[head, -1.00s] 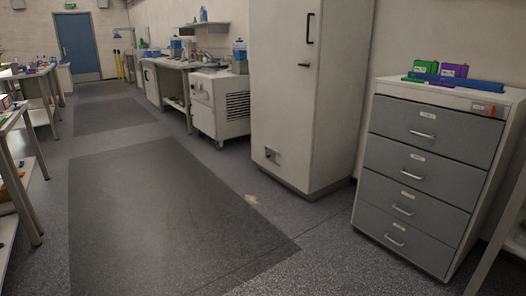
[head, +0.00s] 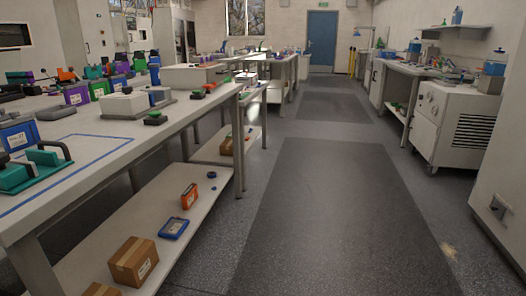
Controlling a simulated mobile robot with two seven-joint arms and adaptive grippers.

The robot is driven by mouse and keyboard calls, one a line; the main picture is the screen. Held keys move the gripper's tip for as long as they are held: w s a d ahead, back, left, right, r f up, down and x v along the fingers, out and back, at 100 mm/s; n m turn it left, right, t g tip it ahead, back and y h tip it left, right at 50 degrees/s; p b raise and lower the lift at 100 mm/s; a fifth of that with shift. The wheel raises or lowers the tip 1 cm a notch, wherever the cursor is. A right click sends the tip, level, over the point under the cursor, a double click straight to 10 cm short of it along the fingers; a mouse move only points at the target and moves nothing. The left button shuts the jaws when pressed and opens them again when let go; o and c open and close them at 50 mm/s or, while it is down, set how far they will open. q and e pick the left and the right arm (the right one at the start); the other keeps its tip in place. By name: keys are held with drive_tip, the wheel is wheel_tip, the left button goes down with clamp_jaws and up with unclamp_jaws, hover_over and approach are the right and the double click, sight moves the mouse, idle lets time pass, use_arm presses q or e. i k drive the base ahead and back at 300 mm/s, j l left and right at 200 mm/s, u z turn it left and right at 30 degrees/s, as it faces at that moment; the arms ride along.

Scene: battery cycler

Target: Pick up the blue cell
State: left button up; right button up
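Several blue items could be the blue cell; I cannot tell which is meant. A blue block with a white label (head: 18,137) stands upright at the near left end of the long white bench (head: 150,128), by a green fixture (head: 38,170). A flat blue item with a pale face (head: 173,228) lies on the bench's lower shelf (head: 195,200). A small blue block (head: 155,76) stands farther back on the bench top. Neither of my grippers is in view.
Purple (head: 76,95) and green blocks stand on the bench. A cardboard box (head: 134,261) and an orange item (head: 189,196) are on the lower shelf. A white wheeled cabinet (head: 440,125) stands right. The aisle with its dark mat (head: 340,220) is clear to the blue door (head: 321,42).

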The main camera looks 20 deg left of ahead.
sight(15, 138)
drive_tip(key=i+l+u, duration=0.15)
drive_tip(key=u, duration=0.3)
drive_tip(key=i+l+u, duration=0.1)
drive_tip(key=l+u, duration=0.15)
drive_tip(key=u, duration=0.25)
drive_tip(key=l+u, duration=0.25)
drive_tip(key=u, duration=0.2)
drive_tip(key=i, duration=0.05)
